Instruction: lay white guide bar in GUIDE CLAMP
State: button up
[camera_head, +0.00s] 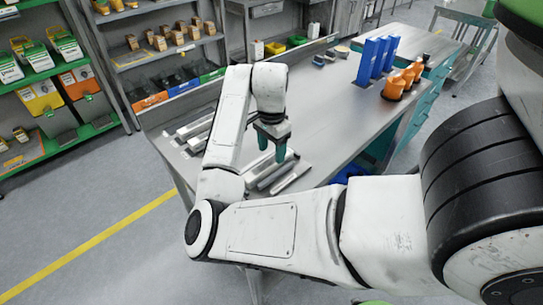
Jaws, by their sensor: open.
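My gripper (272,154) points down over the near left part of the metal table (330,115), with its two teal fingers apart and nothing seen between them. Several long pale and grey bar-shaped pieces (290,178) lie on the table just below and beside the fingers. More silvery long pieces (196,130) lie to the left, partly behind my arm. I cannot tell which of these is the white guide bar or which is the guide clamp; no label is readable, and my arm hides part of this area.
Small dark blocks (322,60) lie near the back edge. Shelves with boxes (165,40) stand behind at the left. The table's middle is clear.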

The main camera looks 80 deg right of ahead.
aim_at(271, 161)
notch_tip(271, 161, up, 9)
jog(key=p, duration=0.1)
jog(key=shift+f, duration=0.15)
